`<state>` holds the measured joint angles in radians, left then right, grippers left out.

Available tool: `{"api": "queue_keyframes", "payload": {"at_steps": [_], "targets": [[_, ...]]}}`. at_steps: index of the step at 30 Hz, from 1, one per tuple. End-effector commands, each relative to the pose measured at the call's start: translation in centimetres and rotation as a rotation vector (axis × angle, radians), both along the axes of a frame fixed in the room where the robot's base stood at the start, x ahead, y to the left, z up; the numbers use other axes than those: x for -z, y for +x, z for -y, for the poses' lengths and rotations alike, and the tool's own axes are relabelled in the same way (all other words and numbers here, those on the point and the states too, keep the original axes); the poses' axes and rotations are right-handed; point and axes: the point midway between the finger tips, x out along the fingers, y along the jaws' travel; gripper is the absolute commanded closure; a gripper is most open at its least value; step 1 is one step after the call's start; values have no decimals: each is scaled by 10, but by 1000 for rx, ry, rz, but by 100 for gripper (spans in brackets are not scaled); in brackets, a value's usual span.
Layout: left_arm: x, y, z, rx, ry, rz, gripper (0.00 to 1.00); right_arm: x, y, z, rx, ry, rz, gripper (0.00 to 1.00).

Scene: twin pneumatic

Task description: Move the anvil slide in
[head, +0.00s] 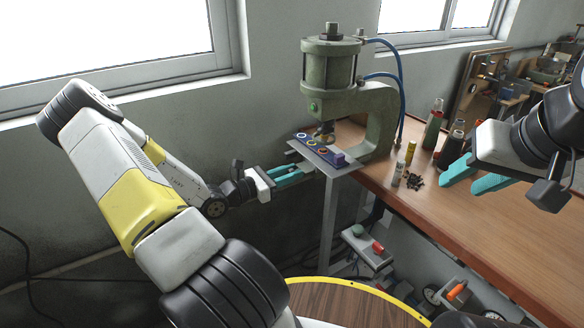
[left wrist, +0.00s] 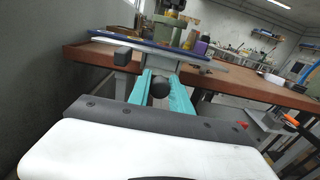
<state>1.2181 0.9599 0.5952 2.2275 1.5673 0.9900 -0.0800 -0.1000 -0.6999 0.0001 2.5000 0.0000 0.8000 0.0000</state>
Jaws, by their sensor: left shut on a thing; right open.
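The green pneumatic press (head: 340,100) stands on the bench's left end. My left gripper (head: 294,174) reaches the slide's left side with teal fingers. My right gripper (head: 474,178) is open and empty above the bench.
The wooden bench (head: 480,225) holds several small bottles (head: 433,125), a yellow tube (head: 410,152) and a pile of small dark parts (head: 414,181) right of the press. Blue hoses (head: 401,85) run down behind the press. A grey pedal box with red and green buttons (head: 368,245) sits below.

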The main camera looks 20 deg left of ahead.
Motion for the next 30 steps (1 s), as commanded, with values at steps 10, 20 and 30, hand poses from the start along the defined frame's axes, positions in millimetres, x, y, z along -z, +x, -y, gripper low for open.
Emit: {"api": "queue_keyframes", "payload": {"at_steps": [10, 20, 30], "targets": [[-1, 5, 3, -1, 1, 1, 100, 0, 0, 0, 0, 0, 0, 59], [-1, 4, 6, 4, -1, 1, 54, 0, 0, 0, 0, 0, 0, 59], [-1, 3, 8, 10, -1, 0, 54, 0, 0, 0, 0, 0, 0, 59]]}}
